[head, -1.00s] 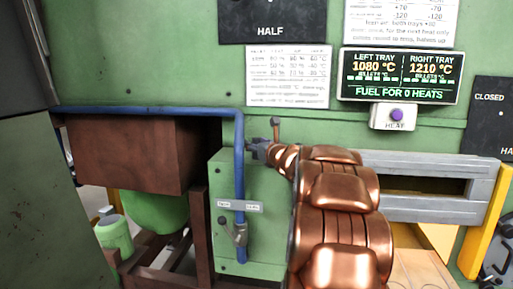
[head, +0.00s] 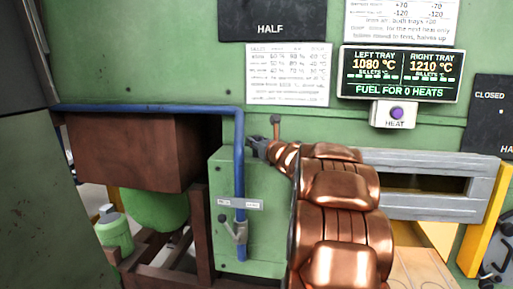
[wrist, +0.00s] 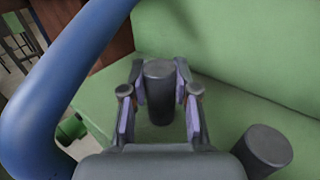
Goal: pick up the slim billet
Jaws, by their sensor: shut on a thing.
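The slim billet (wrist: 158,85) is a dark grey upright cylinder in the middle of the wrist view. My gripper (wrist: 160,100) has a finger on each side of it and is shut on it. I cannot tell whether its foot touches the green ledge (wrist: 205,115). A second, thicker-looking dark cylinder (wrist: 263,148) stands on the ledge to the right, outside the fingers. In the head view my gripper (head: 258,146) is small, at the top of the green cabinet, and my copper arm partly hides the area.
A blue pipe (wrist: 60,80) bends close by on the left; in the head view it runs down the cabinet (head: 240,165). A brown box (head: 135,150) is at left, and grey rails (head: 425,185) at right.

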